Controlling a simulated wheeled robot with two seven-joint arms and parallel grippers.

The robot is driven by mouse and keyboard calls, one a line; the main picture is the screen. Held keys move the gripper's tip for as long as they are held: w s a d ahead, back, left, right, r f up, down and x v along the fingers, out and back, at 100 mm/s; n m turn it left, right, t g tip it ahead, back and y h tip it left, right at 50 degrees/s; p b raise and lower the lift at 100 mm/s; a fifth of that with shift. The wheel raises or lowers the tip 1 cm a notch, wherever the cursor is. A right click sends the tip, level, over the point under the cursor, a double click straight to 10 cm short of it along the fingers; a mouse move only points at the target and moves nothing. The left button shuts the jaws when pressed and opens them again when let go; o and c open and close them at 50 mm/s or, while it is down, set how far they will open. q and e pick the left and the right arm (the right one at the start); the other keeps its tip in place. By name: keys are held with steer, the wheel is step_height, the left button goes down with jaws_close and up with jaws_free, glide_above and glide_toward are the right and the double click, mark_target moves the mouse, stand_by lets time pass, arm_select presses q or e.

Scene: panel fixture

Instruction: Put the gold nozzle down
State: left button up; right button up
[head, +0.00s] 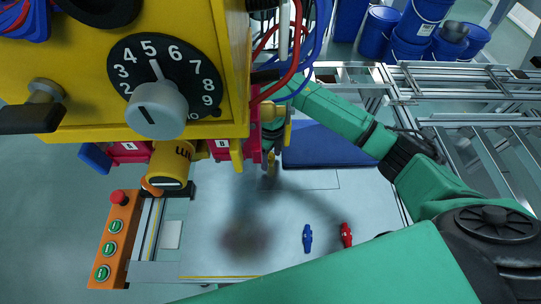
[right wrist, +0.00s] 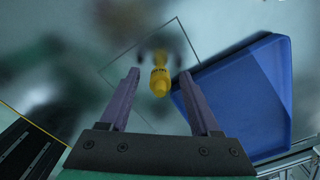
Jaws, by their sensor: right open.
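The gold nozzle (right wrist: 160,80) shows in the right wrist view, centred between the two fingertips of my right gripper (right wrist: 159,74). The fingers are apart, with a gap on both sides of the nozzle. I cannot tell whether its far end rests on the surface. In the head view a small gold piece, apparently the nozzle (head: 271,163), shows just below my right gripper (head: 272,145), which is partly hidden by the yellow panel box (head: 80,110). My left gripper is not in view.
A blue tray (head: 325,147) lies beside the nozzle; it also shows in the right wrist view (right wrist: 240,95). Blue (head: 307,238) and red (head: 346,235) small parts lie on the grey table (head: 210,255). A button box (head: 117,240) stands left. The table's middle is clear.

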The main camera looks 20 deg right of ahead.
steer(key=shift+f, duration=0.85)
jaws_close()
steer(key=shift+r, duration=0.15)
